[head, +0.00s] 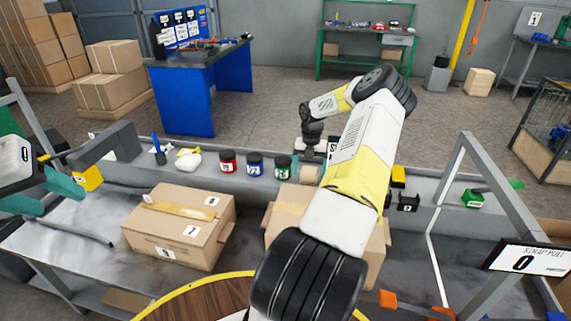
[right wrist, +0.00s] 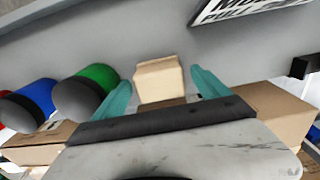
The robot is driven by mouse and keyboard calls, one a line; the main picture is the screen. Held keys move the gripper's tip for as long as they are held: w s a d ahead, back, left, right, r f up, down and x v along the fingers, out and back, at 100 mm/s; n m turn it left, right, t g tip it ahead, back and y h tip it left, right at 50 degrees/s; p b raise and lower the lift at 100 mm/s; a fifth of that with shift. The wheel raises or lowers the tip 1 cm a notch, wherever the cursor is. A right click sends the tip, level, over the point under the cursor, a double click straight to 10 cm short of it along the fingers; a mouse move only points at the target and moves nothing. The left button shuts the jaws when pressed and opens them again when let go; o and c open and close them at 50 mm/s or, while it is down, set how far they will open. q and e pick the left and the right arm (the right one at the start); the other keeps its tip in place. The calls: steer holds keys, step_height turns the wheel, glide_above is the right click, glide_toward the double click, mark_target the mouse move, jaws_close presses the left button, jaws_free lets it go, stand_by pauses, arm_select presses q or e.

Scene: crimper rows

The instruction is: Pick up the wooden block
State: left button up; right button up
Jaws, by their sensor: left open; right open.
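The wooden block (right wrist: 158,80) is a small pale block standing on the grey shelf. In the right wrist view it appears between the two teal fingers of my right gripper (right wrist: 163,90), which is open; contact is not visible. In the head view the block (head: 309,174) shows just below my right gripper (head: 311,157), to the right of the green jar and behind a carton. My right arm partly covers this area. My left gripper (head: 45,196) is open and empty at the left edge of the head view, far from the block.
Red (head: 228,161), blue (head: 255,164) and green (head: 283,167) jars stand in a row left of the block. A numbered carton (head: 180,227) sits on the bench, with another carton (head: 376,255) behind my right arm. Black (head: 408,202) and yellow (head: 398,177) items stand right of the block.

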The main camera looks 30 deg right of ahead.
mark_target(309, 169)
steer(key=c, duration=1.6)
step_height(309, 169, up, 10)
steer(key=shift+r, duration=0.1)
